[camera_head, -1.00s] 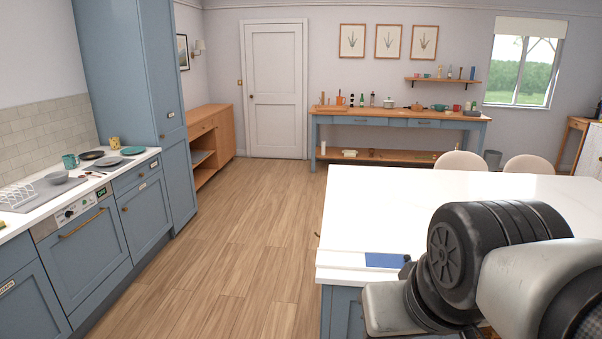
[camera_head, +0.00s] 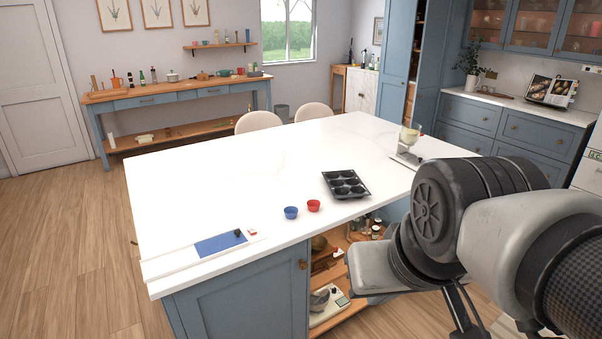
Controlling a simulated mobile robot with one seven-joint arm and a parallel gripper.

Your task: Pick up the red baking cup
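The red baking cup (camera_head: 313,206) stands on the white island worktop (camera_head: 220,170), near its front edge. A blue baking cup (camera_head: 291,212) stands just left of it. A dark muffin tin (camera_head: 346,185) with several hollows lies to the right and a little behind the red cup. My arm fills the lower right of the view, to the right of the cups. My gripper's fingertips cannot be made out, so I cannot tell whether it is open or shut.
A blue mat (camera_head: 220,244) with small items lies at the worktop's front left. A scale-like device (camera_head: 407,150) stands at its right end. Open shelves (camera_head: 335,270) below hold several items. Two chairs (camera_head: 258,122) stand behind. The worktop's left and middle are clear.

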